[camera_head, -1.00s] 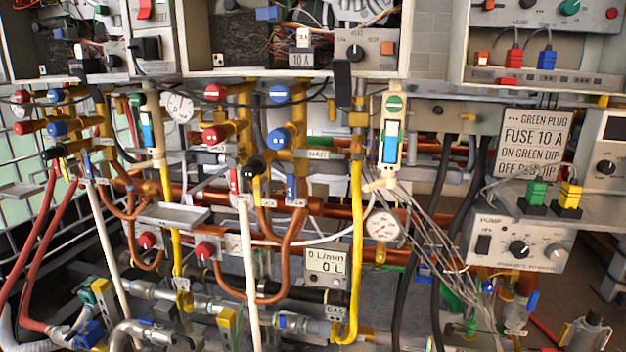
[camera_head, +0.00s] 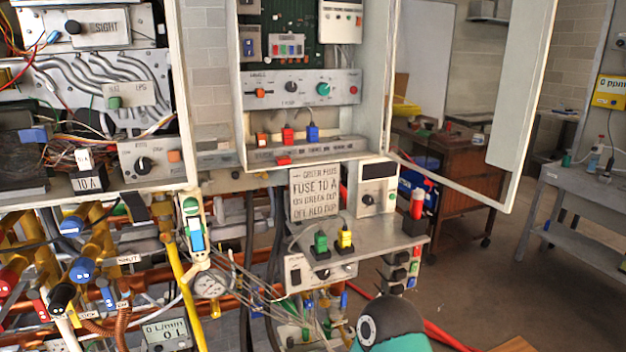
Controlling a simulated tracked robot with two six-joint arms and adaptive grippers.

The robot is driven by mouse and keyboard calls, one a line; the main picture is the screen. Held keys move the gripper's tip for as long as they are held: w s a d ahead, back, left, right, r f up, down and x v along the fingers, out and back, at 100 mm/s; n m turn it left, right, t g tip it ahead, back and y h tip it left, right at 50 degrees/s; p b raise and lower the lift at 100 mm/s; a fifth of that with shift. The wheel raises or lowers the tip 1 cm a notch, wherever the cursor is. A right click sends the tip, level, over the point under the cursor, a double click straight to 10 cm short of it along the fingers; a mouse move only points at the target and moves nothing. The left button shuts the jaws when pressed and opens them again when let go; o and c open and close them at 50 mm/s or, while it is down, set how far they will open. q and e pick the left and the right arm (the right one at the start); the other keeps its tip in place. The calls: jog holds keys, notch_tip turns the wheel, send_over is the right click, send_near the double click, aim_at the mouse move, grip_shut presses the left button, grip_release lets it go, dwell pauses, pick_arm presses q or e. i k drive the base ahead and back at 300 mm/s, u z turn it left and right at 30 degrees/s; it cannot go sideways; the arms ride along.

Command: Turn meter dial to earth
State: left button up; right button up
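A white box with a dark display (camera_head: 378,171), which looks like the meter, stands on the grey shelf right of the "FUSE 10 A" sign. Its round black dial (camera_head: 367,198) is on the lower front, with a small green spot to its right. The dial's markings and pointer are too small to read. A rounded teal and black part at the bottom centre right seems to be my own arm, well below the meter. Neither gripper shows.
An open cabinet door (camera_head: 512,100) hangs at the upper right. Pipes and valves crowd the left. Floor (camera_head: 500,290) is open at right.

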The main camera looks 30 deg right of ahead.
aim_at(366, 200)
jog(key=u, duration=1.8)
jog(key=i, duration=0.1)
jog(key=z, duration=3.1)
jog(key=k, duration=1)
jog(key=z, duration=0.7)
jog(key=i, duration=1.5)
jog(key=u, duration=0.55)
